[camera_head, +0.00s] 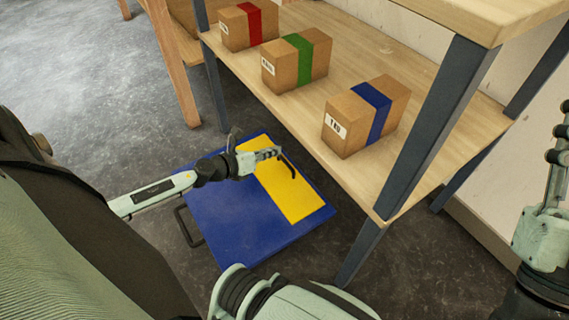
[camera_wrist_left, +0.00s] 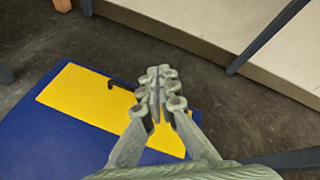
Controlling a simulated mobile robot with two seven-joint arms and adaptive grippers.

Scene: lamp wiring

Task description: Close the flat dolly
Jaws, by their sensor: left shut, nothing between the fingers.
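The flat dolly is a blue board (camera_head: 235,222) with a yellow panel (camera_head: 300,205), lying on the floor by the shelf. A dark loop handle (camera_head: 187,226) stands out at its left edge. A thin dark bent bar (camera_head: 289,166) shows over the yellow panel. My left gripper (camera_head: 276,153) is shut and empty above the panel, close to this bar; I cannot tell whether they touch. In the left wrist view the shut fingers (camera_wrist_left: 157,98) cover part of the yellow panel (camera_wrist_left: 80,95). My right gripper (camera_head: 556,165) is at the right edge, partly cut off.
A wooden shelf (camera_head: 300,112) on dark metal legs (camera_head: 425,130) stands just behind and right of the dolly. It holds boxes with red (camera_head: 250,25), green (camera_head: 297,60) and blue (camera_head: 366,115) bands. The grey floor (camera_head: 90,85) at the left is clear.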

